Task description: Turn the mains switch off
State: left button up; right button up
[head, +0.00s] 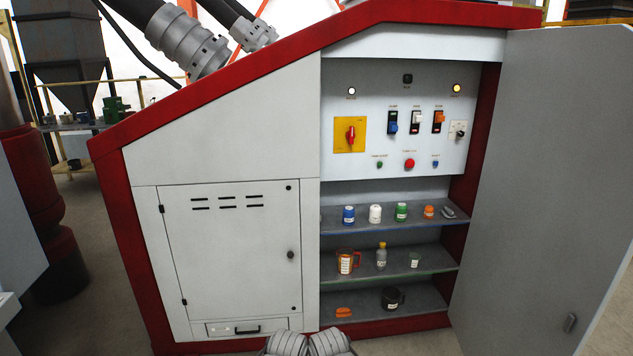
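The mains switch is most likely the red rotary handle (351,135) on a yellow square plate (341,145), at the left of the control panel (385,75) in the open cabinet. The handle looks about upright; its label is too small to read. Neither gripper is identifiable in the head view. Two grey ribbed, rounded parts show at the bottom edge, well below the switch; I cannot tell what they are. Nothing covers the switch.
The panel also has blue (393,126), white (416,118) and orange (439,118) switches, a red button (409,163) and lit lamps. Shelves below hold jars, mugs and a bottle (381,257). The open door (555,180) stands at the right.

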aim_at(350, 136)
jog(key=i+j+z, duration=0.2)
jog(key=i, duration=0.45)
jog(key=i+l+z, duration=0.1)
jog(key=z, duration=0.5)
jog(key=i+j+z, duration=0.6)
jog(key=i+j, duration=0.55)
jog(key=i+l+z, duration=0.05)
jog(key=i, duration=0.05)
